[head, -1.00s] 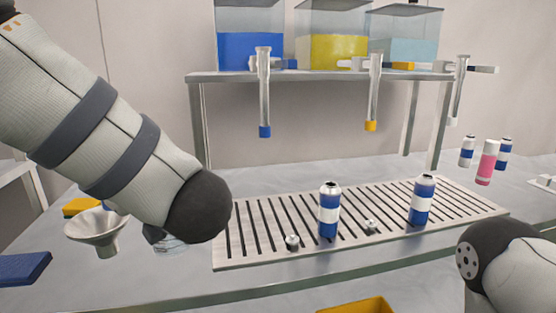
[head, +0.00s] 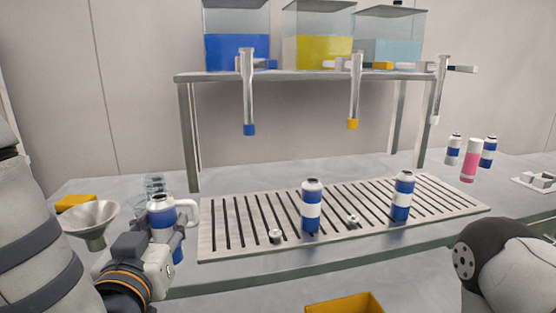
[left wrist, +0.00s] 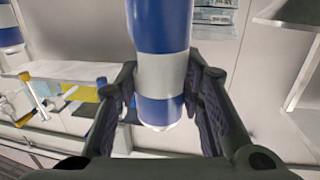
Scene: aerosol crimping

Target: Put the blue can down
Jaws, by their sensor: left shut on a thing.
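My left gripper (head: 168,236) is shut on a blue can with a white band (head: 161,217), at the left of the head view. In the left wrist view the can (left wrist: 162,75) sits between the two fingers (left wrist: 163,100). The can looks upright in the head view, left of the slotted metal grate (head: 250,247). I cannot tell whether its base touches the table. Two similar blue cans stand upright on the grate, one near the middle (head: 312,208) and one to the right (head: 402,197). My right gripper is out of view; only part of that arm shows.
A metal funnel (head: 92,220) and yellow block (head: 76,202) lie left of the held can. Small valve pieces (head: 275,236) rest on the grate. Dispenser tubes (head: 249,95) hang from the shelf (head: 310,76). A pink can (head: 471,160) stands at far right. A yellow bin (head: 345,304) is in front.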

